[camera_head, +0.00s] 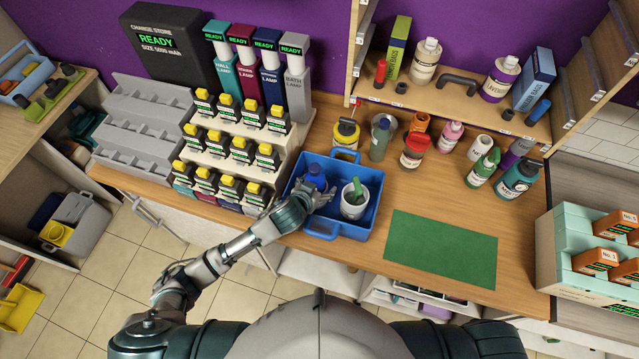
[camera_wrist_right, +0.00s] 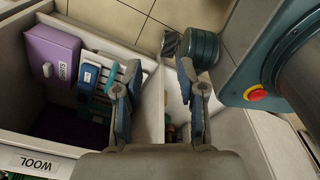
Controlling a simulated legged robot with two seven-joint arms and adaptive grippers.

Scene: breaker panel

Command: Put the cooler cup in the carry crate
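The blue carry crate (camera_head: 370,183) stands on the wooden counter, with a handle at its far and near sides. A white cup (camera_head: 352,211) with a green item in it stands inside the crate, on the right. A blue bottle-like thing (camera_head: 315,170) is at the crate's left part. My left gripper (camera_head: 318,194) is over the left part of the crate, right at the blue thing; I cannot tell whether it grips it. No label shows which thing is the cooler cup. My right gripper (camera_wrist_right: 158,66) is open and empty in the right wrist view, above an open compartment.
Lamps and yellow-topped items fill a stepped rack (camera_head: 235,150) left of the crate. Several bottles and cups, including a white cup (camera_head: 479,146), stand behind and to the right. A green mat (camera_head: 441,248) is bare. A box labelled WOOL (camera_wrist_right: 38,163) lies below the right wrist.

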